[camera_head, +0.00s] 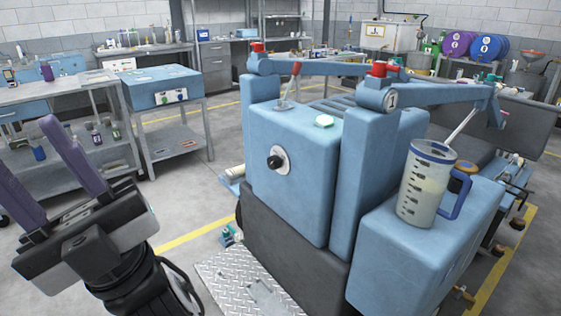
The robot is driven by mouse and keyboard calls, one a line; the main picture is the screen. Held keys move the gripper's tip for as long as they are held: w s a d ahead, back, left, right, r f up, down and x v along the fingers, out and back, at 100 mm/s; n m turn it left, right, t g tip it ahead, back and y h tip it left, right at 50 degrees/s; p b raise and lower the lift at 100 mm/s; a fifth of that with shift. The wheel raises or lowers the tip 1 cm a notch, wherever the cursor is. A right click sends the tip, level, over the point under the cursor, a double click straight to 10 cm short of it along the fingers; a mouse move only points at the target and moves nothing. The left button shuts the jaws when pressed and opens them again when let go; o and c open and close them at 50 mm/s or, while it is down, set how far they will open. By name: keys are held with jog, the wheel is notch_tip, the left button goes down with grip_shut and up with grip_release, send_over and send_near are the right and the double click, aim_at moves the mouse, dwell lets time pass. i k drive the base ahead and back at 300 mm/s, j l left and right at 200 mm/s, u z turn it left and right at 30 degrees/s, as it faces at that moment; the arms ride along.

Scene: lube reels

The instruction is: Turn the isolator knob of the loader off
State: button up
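The loader (380,235) is a blue machine with a dark lower body, filling the middle and right of the head view. The isolator knob (274,162) is a black knob on a round pale plate, on the loader's blue front-left face. My gripper (58,152) is at the lower left, with two purple fingers spread wide apart and nothing between them. It is well to the left of the knob and apart from it. The knob's marked position is too small to read.
A measuring jug (426,184) with a blue handle stands on the loader's right block. A red-topped lever (292,80) rises from the loader's top. A tread plate (250,285) lies at its foot. A blue-topped workbench (160,88) and grey shelf stand at left. Floor between is clear.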

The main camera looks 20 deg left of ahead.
aim_at(275, 162)
jog(key=j+u, duration=0.1)
jog(key=j, duration=0.55)
jog(key=i+j+u, duration=0.1)
jog(key=j, duration=0.55)
jog(key=i, duration=0.05)
